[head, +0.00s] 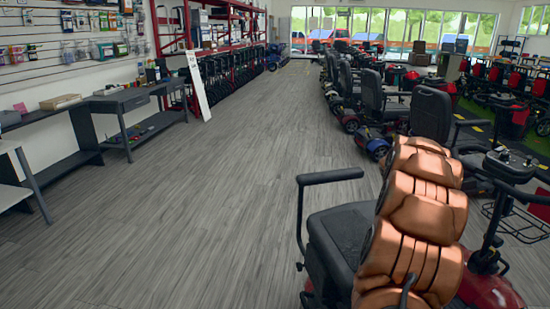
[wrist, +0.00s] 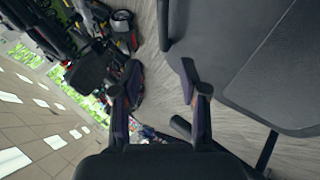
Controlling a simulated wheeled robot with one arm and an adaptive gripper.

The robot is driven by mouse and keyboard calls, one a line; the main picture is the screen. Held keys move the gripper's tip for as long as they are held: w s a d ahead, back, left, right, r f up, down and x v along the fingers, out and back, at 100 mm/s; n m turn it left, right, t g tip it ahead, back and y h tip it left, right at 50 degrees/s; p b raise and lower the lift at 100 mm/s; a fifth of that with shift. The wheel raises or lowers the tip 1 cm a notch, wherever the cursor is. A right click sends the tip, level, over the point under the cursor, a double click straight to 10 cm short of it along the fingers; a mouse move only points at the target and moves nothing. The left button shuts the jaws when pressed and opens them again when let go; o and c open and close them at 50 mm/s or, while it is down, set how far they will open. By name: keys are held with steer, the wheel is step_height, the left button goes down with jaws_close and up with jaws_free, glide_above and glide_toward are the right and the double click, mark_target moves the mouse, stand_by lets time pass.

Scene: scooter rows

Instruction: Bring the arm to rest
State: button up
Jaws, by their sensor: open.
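My gripper (wrist: 158,92) shows in the wrist view with its two dark fingers spread apart. Nothing is between them, and bare floor shows through the gap. The wrist picture is tilted on its side. In the head view my copper-coloured arm (head: 415,215) rises at the lower right, in front of a scooter with a black seat (head: 340,232). My gripper cannot be made out in the head view. A large dark grey padded surface, like a seat (wrist: 275,65), fills the right of the wrist view, beside the fingers; whether they touch it I cannot tell.
A row of scooters (head: 372,98) runs back along the right. Desks (head: 135,105) and a pegboard wall (head: 75,45) line the left, with red shelving (head: 215,25) behind. A white board (head: 197,85) leans there. The grey wood floor (head: 205,190) between is clear.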

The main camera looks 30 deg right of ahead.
steer(key=w+a+r+y, duration=0.2)
steer(key=a+y, duration=0.3)
steer(key=a, duration=3.1)
steer(key=s+a+f+n+g+y, duration=0.15)
steer(key=s+a+g+y, duration=0.3)
steer(key=s+a, duration=2.1)
steer(key=a+p+v, duration=0.2)
steer(key=p+v, duration=1.3)
steer(key=v, duration=0.1)
steer(key=shift+s+a+r+n+t+h, duration=0.25)
steer(key=shift+a+r+n+t+h, duration=0.1)
steer(key=shift+r+t+h, duration=0.1)
